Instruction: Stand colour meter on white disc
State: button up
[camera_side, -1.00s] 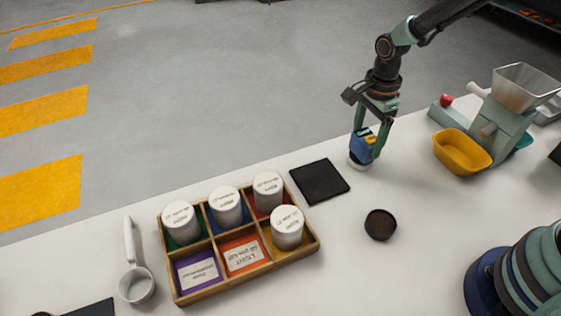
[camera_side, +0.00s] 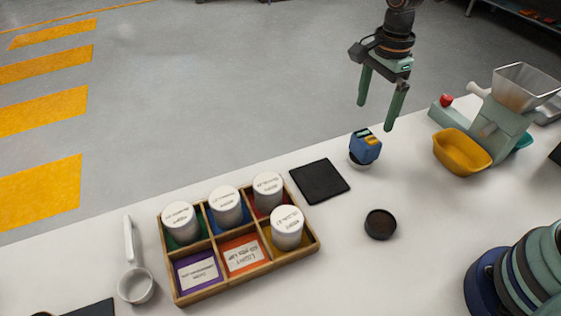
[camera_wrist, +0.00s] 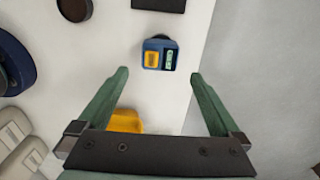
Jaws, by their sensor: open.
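The colour meter (camera_side: 365,147) is a small blue block with yellow and dark panels on top. It stands upright on the white disc (camera_side: 356,164), of which a pale rim shows beneath it. In the wrist view the colour meter (camera_wrist: 160,54) lies ahead of the fingertips and between their lines; the disc is hard to make out there. My gripper (camera_side: 376,112) is open and empty, above the colour meter and apart from it. Its two green fingers (camera_wrist: 159,75) show spread wide in the wrist view.
A black square mat (camera_side: 320,181) and a dark round dish (camera_side: 380,224) lie near the meter. A wooden tray (camera_side: 240,281) holds several white-lidded jars. A yellow bin (camera_side: 462,152) sits by a grinder (camera_side: 505,120) at right. A scoop (camera_side: 136,284) lies at left.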

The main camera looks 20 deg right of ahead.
aim_at(368, 137)
jog(key=s+d+r+n+t, duration=0.2)
jog(key=s+r+n, duration=0.3)
jog(key=n, duration=0.4)
jog(key=s+d+r+n+t, duration=0.3)
jog(key=s+r+n, duration=0.3)
jog(key=n, duration=0.3)
jog(key=shift+s+d+r+t, duration=0.25)
jog(key=shift+s+d+t, duration=0.05)
jog(key=shift+d, duration=0.1)
